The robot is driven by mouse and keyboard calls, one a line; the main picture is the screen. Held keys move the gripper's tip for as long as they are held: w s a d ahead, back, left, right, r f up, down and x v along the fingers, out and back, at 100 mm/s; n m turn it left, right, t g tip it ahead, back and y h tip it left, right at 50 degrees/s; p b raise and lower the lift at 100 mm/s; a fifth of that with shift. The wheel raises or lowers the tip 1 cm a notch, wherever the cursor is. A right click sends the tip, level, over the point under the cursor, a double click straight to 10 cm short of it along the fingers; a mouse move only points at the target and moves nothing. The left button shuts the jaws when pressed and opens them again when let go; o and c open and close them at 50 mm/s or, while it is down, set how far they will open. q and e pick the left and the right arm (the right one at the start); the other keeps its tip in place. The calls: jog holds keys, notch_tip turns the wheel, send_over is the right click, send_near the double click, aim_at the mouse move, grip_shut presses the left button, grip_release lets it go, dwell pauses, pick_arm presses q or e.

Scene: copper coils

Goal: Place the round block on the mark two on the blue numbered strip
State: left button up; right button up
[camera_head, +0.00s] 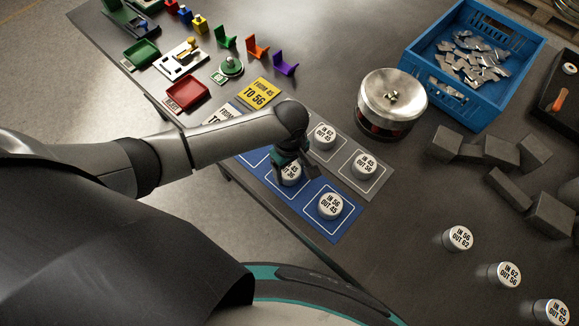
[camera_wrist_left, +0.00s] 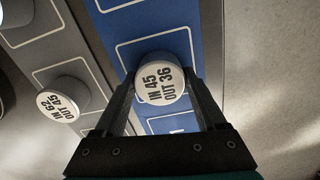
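The blue numbered strip (camera_head: 308,216) lies on the table with white-outlined squares; it also shows in the left wrist view (camera_wrist_left: 205,28). My left gripper (camera_head: 288,166) reaches down over its middle part. In the left wrist view its fingers (camera_wrist_left: 160,92) flank a round silver block (camera_wrist_left: 160,78) reading "IN 45 OUT 36", with no clear gap on either side. In the head view that block (camera_head: 291,175) is partly hidden by the gripper, at the middle square. Another round block, "IN 56 OUT 45" (camera_head: 330,205), stands on the strip's nearest square. My right gripper is not in view.
A grey strip with round blocks (camera_head: 364,165) lies beside the blue one. A large metal cylinder (camera_head: 392,103), a blue crate (camera_head: 411,57) and dark grey blocks (camera_head: 503,152) stand beyond. Several more round blocks (camera_head: 458,238) stand at right. The table's front edge is close.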

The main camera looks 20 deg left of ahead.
aim_at(290, 169)
pick_arm(q)
jog(key=o, duration=0.4)
jog(key=shift+c, duration=0.2)
jog(key=shift+r, duration=0.15)
notch_tip(290, 169, up, 12)
jog(key=p, duration=0.3)
